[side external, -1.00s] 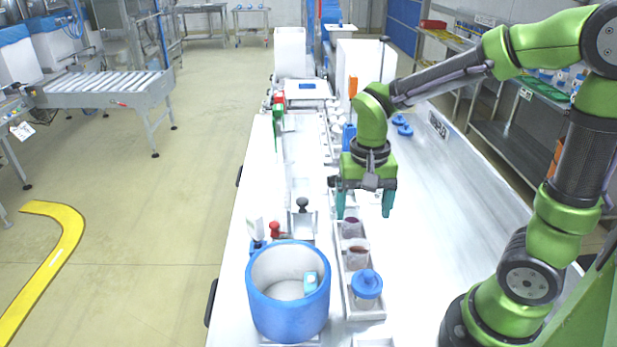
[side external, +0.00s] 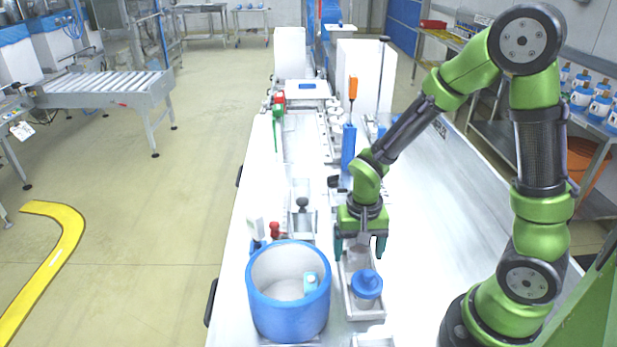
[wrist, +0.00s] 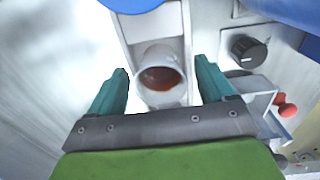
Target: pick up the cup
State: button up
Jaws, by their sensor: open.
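A pale cup with reddish-brown contents (wrist: 162,77) stands upright in a narrow light tray (wrist: 125,25) in the wrist view. My gripper (wrist: 168,85) is open, with one teal finger on each side of the cup and a visible gap to both. In the side view my gripper (side external: 360,248) points down over the tray (side external: 349,300), and its body and fingers hide most of the cup. A second cup with a blue lid (side external: 366,284) stands in the tray nearer the camera. Its blue lid also shows at the top of the wrist view (wrist: 135,3).
A large blue tub (side external: 290,315) with a small light-blue item inside stands just left of the tray. A black knob (wrist: 246,50) and a red knob (wrist: 286,106) are close to the right finger. The bench (side external: 440,200) right of the tray is clear.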

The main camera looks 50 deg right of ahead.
jog(key=c, duration=1.1)
jog(key=shift+r, duration=0.2)
